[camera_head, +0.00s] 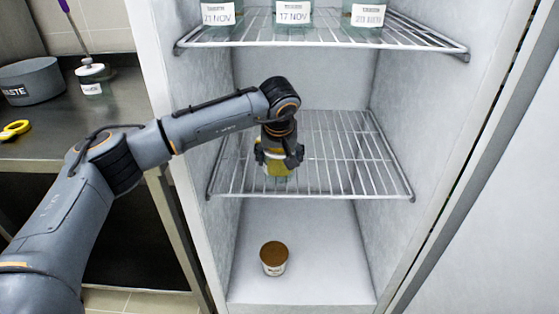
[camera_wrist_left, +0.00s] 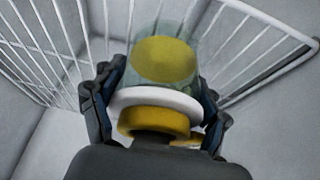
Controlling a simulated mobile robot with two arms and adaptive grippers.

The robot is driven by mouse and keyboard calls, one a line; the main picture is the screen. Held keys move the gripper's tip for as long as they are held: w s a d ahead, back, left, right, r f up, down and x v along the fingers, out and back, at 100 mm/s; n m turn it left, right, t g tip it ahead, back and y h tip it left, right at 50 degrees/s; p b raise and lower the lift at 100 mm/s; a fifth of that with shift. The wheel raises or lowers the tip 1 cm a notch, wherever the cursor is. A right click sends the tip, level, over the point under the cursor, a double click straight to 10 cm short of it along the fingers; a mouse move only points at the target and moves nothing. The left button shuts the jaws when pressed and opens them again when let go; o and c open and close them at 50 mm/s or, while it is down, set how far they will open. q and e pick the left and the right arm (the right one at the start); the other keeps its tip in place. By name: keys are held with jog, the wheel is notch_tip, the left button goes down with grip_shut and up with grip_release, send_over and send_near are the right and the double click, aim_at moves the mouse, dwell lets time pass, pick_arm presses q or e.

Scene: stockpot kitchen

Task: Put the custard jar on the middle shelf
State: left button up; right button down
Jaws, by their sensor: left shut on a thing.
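The custard jar (camera_wrist_left: 168,60) is a clear container with yellow contents and a white rim. My left gripper (camera_wrist_left: 155,105) is shut on it, with one dark finger on each side. In the head view the gripper (camera_head: 279,158) points down over the left part of the middle wire shelf (camera_head: 345,160), with the jar (camera_head: 277,172) under it. I cannot tell whether the jar's base touches the shelf wires. My right gripper is not in view.
The top wire shelf (camera_head: 330,32) holds several labelled containers. A brown-topped tub (camera_head: 273,258) stands on the fridge floor. The middle shelf is clear to the right of the jar. A steel counter (camera_head: 60,125) at left holds a grey waste bin (camera_head: 32,80).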

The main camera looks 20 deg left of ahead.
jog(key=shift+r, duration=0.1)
pick_arm(q)
jog(key=o, duration=1.8)
jog(key=shift+f, duration=0.15)
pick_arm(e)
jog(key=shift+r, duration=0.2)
